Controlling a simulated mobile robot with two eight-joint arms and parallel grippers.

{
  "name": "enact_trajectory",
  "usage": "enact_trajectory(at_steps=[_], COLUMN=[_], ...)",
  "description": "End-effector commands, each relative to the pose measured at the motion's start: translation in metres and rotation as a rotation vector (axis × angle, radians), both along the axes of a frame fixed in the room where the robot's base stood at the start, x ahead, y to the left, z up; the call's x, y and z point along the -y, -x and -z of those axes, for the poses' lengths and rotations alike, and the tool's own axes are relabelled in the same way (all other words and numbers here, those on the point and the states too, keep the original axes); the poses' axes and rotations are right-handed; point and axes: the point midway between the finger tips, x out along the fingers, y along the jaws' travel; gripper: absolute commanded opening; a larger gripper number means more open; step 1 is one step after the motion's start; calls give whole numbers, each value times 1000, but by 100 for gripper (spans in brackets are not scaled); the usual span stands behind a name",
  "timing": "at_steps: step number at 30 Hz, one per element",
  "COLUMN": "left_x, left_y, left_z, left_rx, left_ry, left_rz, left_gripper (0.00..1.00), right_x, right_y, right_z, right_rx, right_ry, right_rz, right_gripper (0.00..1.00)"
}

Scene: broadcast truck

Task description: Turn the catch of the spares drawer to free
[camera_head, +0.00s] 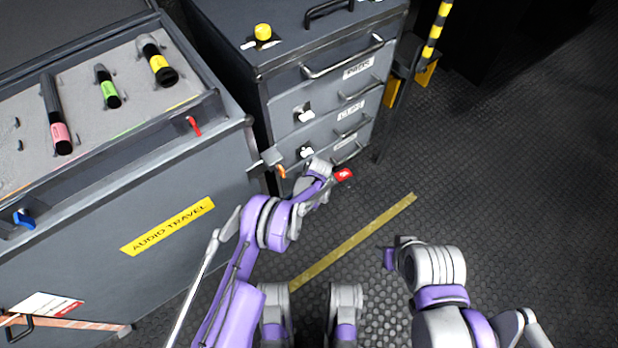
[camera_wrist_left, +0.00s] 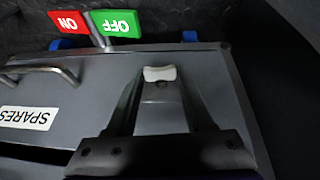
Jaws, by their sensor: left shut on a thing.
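The spares drawer (camera_head: 345,160) is the lowest in the grey cabinet in the head view. Its front, with an upside-down SPARES label (camera_wrist_left: 28,118), fills the left of the left wrist view. Its catch (camera_wrist_left: 159,73) is a pale crosspiece lying across the picture. My left gripper (camera_wrist_left: 160,95) is shut on the catch, a finger on each side. In the head view the left gripper (camera_head: 317,168) is at the drawer's left side and hides the catch. My right arm is at lower right in the head view; its gripper cannot be made out.
Drawers above have pale catches (camera_head: 306,152). The audio travel case (camera_head: 100,270) is close on the left. Open floor (camera_head: 480,190) lies to the right.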

Motion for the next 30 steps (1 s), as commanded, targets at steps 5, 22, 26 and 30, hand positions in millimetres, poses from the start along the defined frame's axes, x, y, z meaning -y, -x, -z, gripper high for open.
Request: enact_trajectory(at_steps=[5, 22, 26, 30], left_x=[-5, -11, -12, -12], left_y=[3, 7, 8, 8], left_z=[0, 4, 5, 5], left_rx=[72, 283, 301, 310], left_ry=[97, 385, 412, 425], left_rz=[-2, -2, -1, 0], left_gripper=[0, 0, 0, 0], right_x=[0, 0, 0, 0], right_y=[1, 0, 0, 0], right_z=[-3, 1, 2, 2], right_rx=[0, 0, 1, 1], right_ry=[0, 0, 0, 0], right_rz=[0, 0, 0, 0], right_gripper=[50, 50, 50, 50])
